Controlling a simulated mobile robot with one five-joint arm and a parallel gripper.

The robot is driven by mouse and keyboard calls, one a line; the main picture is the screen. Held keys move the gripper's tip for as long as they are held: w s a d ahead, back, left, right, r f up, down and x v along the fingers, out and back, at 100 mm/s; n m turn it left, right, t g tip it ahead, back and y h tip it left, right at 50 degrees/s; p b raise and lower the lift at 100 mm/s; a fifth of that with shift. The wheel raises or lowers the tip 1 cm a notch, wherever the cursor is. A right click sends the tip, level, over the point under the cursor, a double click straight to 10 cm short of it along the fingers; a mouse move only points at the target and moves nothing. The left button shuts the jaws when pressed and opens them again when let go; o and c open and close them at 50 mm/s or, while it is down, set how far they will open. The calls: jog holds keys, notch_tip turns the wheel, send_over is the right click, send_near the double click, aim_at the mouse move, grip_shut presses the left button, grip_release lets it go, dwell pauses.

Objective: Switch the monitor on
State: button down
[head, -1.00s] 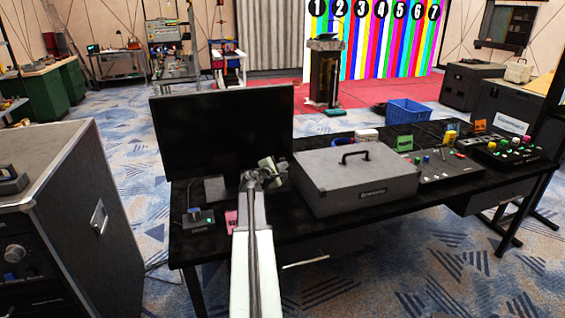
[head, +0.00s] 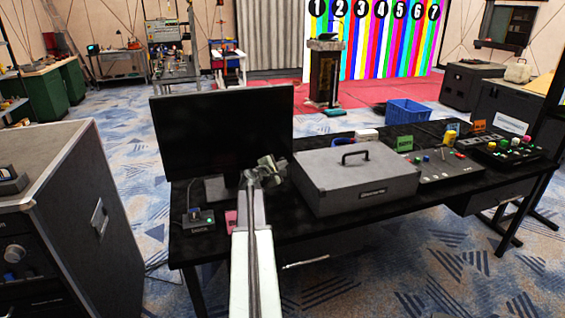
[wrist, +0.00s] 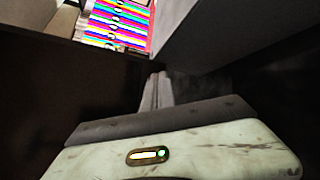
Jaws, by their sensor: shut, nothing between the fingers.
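The monitor (head: 222,130) stands at the left end of the black desk, its screen dark. My gripper (head: 279,166) is at the monitor's lower right corner, between the monitor and the grey case. In the wrist view my gripper's fingers (wrist: 157,85) are together, with nothing seen between them. A dark panel, which looks like the monitor (wrist: 50,80), fills the left of that view. I cannot tell whether the fingertips touch it. No power button on the monitor can be made out in either view.
The grey case (head: 357,178) with a black handle is close to the right of my gripper; its side also fills the wrist view's upper right. Control panels (head: 440,165) stand farther right.

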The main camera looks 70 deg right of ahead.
jog(key=shift+s+a, duration=0.35)
jog(key=shift+a, duration=0.15)
jog(key=shift+s, duration=0.1)
jog(key=s+a, duration=0.3)
jog(key=a, duration=0.1)
jog(key=shift+s+a, duration=0.3)
jog(key=shift+s, duration=0.05)
dwell(0.4)
